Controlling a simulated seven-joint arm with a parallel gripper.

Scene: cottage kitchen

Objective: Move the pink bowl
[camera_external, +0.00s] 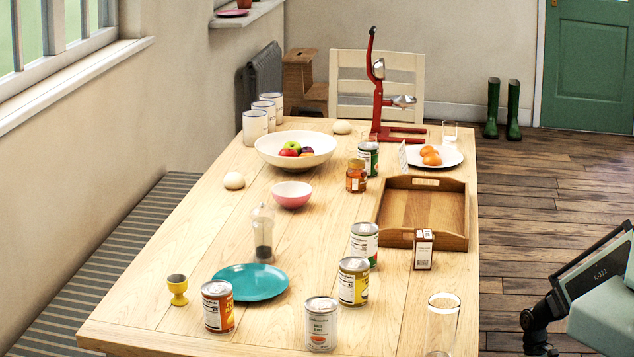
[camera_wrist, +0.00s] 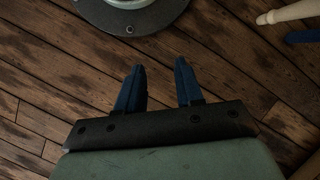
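The pink bowl (camera_external: 291,197) stands upright on the wooden table, left of the middle in the external view. It is pink outside and white inside, and looks empty. It sits in front of the large white fruit bowl and behind a clear shaker. In the wrist view my gripper (camera_wrist: 160,82) points at the floor, its two blue fingers apart with nothing between them. In the external view only part of my arm shows at the right edge, off the table and far from the bowl; the fingers are out of that view.
Around the bowl are a white fruit bowl (camera_external: 295,153), a clear shaker (camera_external: 262,235), a honey jar (camera_external: 356,178) and a garlic bulb (camera_external: 234,181). A wooden tray (camera_external: 455,241), several cans and a tall glass (camera_external: 441,325) stand on the right. A teal plate (camera_external: 250,282) lies nearer the front.

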